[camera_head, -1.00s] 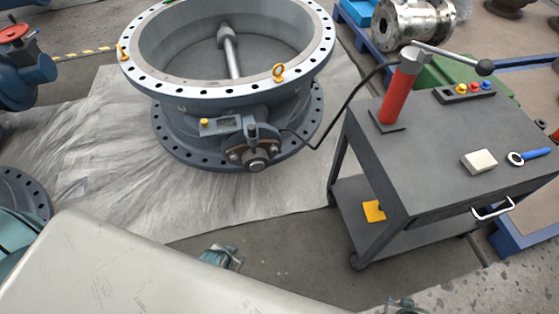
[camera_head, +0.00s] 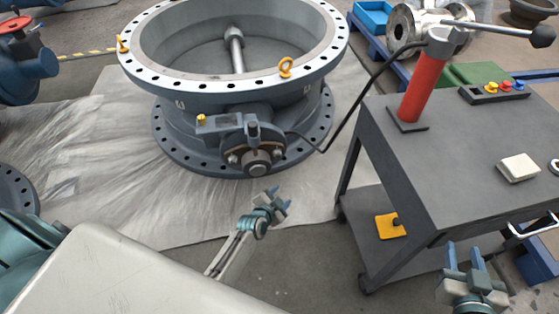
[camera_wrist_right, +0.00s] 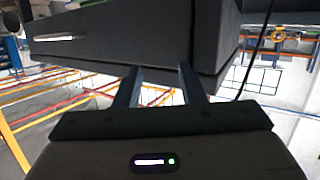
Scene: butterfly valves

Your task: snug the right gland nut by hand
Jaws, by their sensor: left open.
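The big grey butterfly valve (camera_head: 240,105) lies flat with its bore facing up. Its gland plate faces me, with the round shaft end (camera_head: 258,168) in the middle. The right gland nut (camera_head: 277,155) is a small bright spot to the right of the shaft; the left gland nut (camera_head: 233,158) is on the other side. My left gripper (camera_head: 279,201) is open and empty, below and slightly right of the gland in the picture, apart from it. My right gripper (camera_head: 463,252) is open and empty at the cart's front; its two separated fingers show in the right wrist view (camera_wrist_right: 160,85).
A dark cart (camera_head: 460,150) stands on the right, with a red hand pump (camera_head: 425,88), a pale block (camera_head: 518,167) and a button box (camera_head: 494,91) on top. A black hose (camera_head: 352,95) runs from pump to valve. Grey sheeting (camera_head: 110,170) surrounds the valve.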

